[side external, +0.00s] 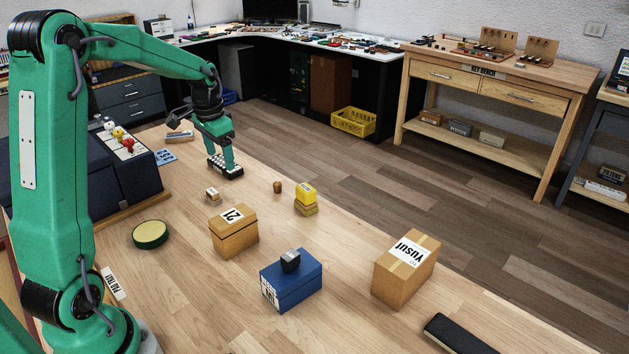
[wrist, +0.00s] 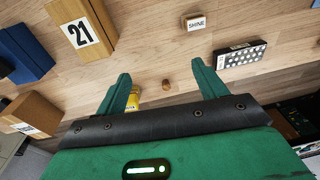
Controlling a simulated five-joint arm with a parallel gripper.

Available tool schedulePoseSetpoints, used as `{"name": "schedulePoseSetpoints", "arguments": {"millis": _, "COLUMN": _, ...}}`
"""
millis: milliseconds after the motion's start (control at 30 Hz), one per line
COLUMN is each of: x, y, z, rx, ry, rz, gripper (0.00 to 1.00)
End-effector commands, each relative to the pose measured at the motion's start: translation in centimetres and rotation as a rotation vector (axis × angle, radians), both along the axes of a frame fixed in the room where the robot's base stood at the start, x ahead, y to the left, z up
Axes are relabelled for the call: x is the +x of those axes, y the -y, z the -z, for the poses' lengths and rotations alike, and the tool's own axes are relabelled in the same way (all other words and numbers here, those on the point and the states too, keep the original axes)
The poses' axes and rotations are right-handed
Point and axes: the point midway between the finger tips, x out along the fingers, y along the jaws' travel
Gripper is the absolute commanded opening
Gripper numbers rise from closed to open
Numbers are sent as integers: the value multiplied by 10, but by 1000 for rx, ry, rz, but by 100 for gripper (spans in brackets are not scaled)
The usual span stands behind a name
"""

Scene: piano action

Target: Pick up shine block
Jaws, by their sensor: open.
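The shine block (wrist: 196,22) is a small wooden block with a white "SHINE" label. It lies on the wooden table near the top of the wrist view. In the side view the small labelled wooden block (side external: 212,194) sits on the table, in front of my gripper (side external: 226,166). My gripper is open and empty, its green fingers spread apart in the wrist view (wrist: 164,82). The shine block is beyond the fingertips there, not between them. In the side view the fingers appear over or beside a black block with white dots (side external: 225,172).
The dotted black block also shows in the wrist view (wrist: 241,54). A small wooden cylinder (side external: 277,187), a yellow block (side external: 306,190) and the "21" box (side external: 233,237) stand nearby. A blue box (side external: 291,284) and carton (side external: 405,275) stand further forward. Bare table surrounds the shine block.

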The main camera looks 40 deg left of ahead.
Motion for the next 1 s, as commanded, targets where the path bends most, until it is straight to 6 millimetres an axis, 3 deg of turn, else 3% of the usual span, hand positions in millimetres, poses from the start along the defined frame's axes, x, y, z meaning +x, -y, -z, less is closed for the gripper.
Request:
{"name": "schedulePoseSetpoints", "arguments": {"millis": 200, "x": 8, "y": -49, "z": 43, "rx": -25, "ry": -56, "rz": 2, "gripper": 71}}
{"name": "schedulePoseSetpoints", "arguments": {"millis": 400, "x": 8, "y": -80, "z": 75, "rx": -46, "ry": -91, "rz": 6, "gripper": 71}}
{"name": "schedulePoseSetpoints", "arguments": {"millis": 600, "x": 7, "y": -93, "z": 88, "rx": -54, "ry": -102, "rz": 9, "gripper": 71}}
{"name": "schedulePoseSetpoints", "arguments": {"millis": 1000, "x": 7, "y": -93, "z": 104, "rx": -56, "ry": -105, "rz": 10, "gripper": 71}}
